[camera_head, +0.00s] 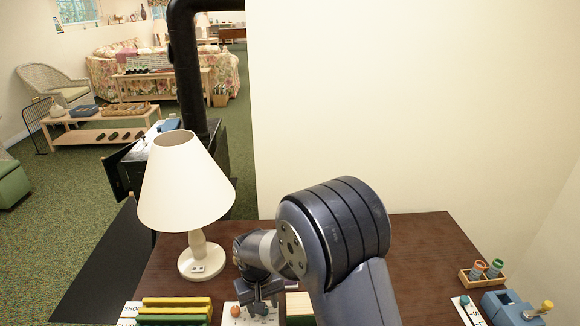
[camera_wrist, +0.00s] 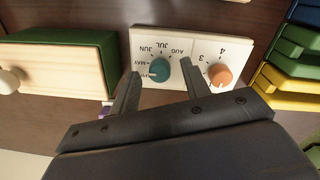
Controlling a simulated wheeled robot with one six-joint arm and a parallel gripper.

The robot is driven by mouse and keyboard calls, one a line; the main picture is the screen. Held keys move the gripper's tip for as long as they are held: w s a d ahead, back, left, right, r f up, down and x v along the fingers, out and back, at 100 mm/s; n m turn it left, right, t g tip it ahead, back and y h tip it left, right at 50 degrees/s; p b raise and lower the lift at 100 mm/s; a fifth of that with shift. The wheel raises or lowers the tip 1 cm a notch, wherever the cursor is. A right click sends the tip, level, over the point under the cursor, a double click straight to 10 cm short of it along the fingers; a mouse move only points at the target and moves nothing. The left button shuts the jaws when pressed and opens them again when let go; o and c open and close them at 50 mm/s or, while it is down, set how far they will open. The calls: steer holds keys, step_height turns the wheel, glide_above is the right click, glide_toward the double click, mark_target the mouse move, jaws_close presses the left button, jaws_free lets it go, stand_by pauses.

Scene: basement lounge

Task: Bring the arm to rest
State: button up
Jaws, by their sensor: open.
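My gripper (camera_head: 258,300) is low over the dark wooden desk, in front of a white dial panel (camera_head: 233,309). In the wrist view my gripper (camera_wrist: 159,82) is open, its two fingers apart and pointing at the panel (camera_wrist: 185,45). Between the fingertips is a teal knob (camera_wrist: 160,70) by month labels. An orange knob (camera_wrist: 220,74) by numbers sits just right of the right finger. I cannot tell whether either finger touches the panel. My arm hides part of the desk in the head view.
A lamp (camera_head: 186,185) stands left of my gripper on the desk (camera_head: 440,250). Green and yellow trays (camera_head: 175,309) lie in front of it. A green box with a wooden front (camera_wrist: 60,65) is beside the panel. A blue device (camera_head: 508,308) and small rack (camera_head: 483,273) are at right.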

steer(key=n+p, duration=0.1)
steer(key=n, duration=0.5)
steer(key=shift+n+p, duration=0.35)
steer(key=shift+n, duration=0.05)
steer(key=shift+r, duration=0.6)
steer(key=shift+s+r, duration=0.1)
steer(key=shift+r, duration=0.35)
